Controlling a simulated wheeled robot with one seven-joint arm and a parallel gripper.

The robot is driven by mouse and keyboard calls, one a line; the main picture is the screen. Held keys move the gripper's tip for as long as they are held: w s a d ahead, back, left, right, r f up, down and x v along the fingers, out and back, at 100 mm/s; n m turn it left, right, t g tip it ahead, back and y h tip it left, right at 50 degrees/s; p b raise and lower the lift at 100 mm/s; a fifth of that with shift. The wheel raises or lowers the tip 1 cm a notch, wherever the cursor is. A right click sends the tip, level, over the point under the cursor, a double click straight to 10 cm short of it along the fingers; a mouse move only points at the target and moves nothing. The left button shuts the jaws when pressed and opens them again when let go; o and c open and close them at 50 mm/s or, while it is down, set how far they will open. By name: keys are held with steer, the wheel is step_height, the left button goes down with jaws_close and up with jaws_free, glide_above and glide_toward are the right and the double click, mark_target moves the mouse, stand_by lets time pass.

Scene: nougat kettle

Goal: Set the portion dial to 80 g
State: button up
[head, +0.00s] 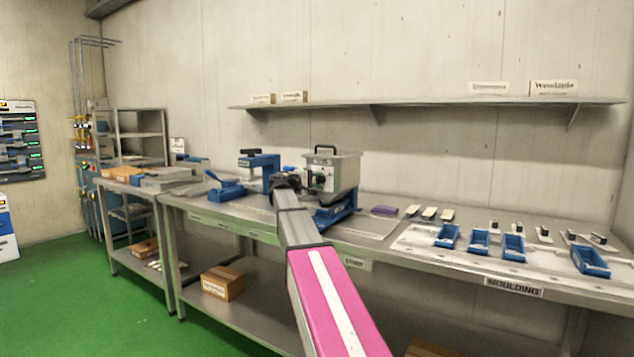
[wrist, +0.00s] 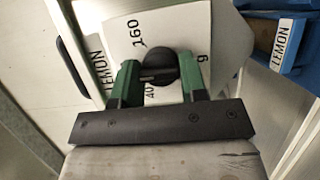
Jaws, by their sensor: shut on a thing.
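The portion dial is a round black knob (wrist: 165,62) on a white panel (wrist: 187,25) in the wrist view. My gripper (wrist: 160,78) has its two green fingers closed on either side of the knob. Printed marks 160, 40 and g show around it; no 80 mark is readable, and fingers cover part of the scale. A short pale line shows on the knob's left part, but I cannot tell its exact setting. In the head view, my gripper (head: 303,187) is at the front of the grey kettle (head: 345,172), and my arm hides part of it.
The kettle stands on a blue base on a long metal bench (head: 385,246). A blue press (head: 263,164) stands to its left. Blue moulds (head: 479,241) lie along the right. A wall shelf (head: 430,102) runs above. LEMON labels (wrist: 97,76) show in the wrist view.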

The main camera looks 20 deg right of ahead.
steer(key=o, duration=0.9)
steer(key=shift+a, duration=0.15)
steer(key=v, duration=1)
steer(key=shift+s+a, duration=0.15)
steer(key=shift+a, duration=0.1)
